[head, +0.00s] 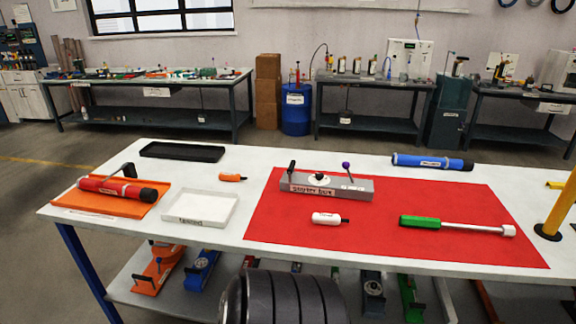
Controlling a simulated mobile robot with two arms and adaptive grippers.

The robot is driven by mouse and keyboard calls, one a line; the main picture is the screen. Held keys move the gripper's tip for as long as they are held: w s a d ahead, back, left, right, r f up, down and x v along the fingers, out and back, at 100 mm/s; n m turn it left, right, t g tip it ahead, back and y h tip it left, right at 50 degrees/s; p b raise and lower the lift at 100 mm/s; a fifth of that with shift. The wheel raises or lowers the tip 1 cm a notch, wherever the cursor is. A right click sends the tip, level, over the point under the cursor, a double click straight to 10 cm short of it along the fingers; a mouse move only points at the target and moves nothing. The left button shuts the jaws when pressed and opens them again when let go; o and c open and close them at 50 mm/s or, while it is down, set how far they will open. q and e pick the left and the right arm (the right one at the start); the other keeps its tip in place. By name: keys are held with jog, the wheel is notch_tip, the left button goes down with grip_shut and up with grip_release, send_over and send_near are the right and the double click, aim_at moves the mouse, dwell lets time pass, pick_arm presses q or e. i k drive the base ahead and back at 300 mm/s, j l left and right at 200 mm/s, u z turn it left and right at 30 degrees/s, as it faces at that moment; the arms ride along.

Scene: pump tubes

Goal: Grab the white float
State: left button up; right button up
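The white float (326,218) lies on the red mat (375,245), near the front and left of the mat's middle. It is a small white capsule with a dark tip at its right end. It sits in front of the grey starter box, apart from it. Neither of my grippers shows in the head view.
The grey starter box (350,188) and a green-handled tool (420,222) share the mat. An orange float (231,177), a white tray (176,222), a black tray (182,156), a red tube (100,186) on an orange tray and a blue tube (432,162) lie around it.

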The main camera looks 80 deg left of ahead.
aim_at(319, 218)
jog(key=u, duration=2.35)
